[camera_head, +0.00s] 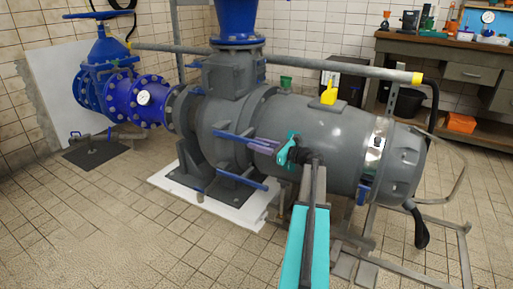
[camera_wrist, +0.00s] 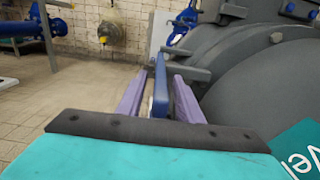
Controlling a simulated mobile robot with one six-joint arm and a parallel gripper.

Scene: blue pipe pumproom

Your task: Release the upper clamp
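The upper clamp is a blue bar (camera_head: 232,137) on the side of the grey pump housing. A second, lower blue bar (camera_head: 240,175) sits below it near the pump's foot. My gripper (camera_head: 264,146) has purple fingers at the outer end of the upper bar. In the wrist view, the blue bar (camera_wrist: 166,88) lies lengthwise between the fingers of my gripper (camera_wrist: 157,84). A gap shows on the bar's left; the right finger is close beside it, and I cannot tell if they touch. The fingers look apart, not closed on the bar.
The grey pump body (camera_head: 325,135) fills the space to the right of my gripper. A blue valve assembly with a gauge (camera_head: 144,98) stands at the left. A workbench (camera_head: 455,55) is at the back right. The tiled floor (camera_head: 90,215) at left is clear.

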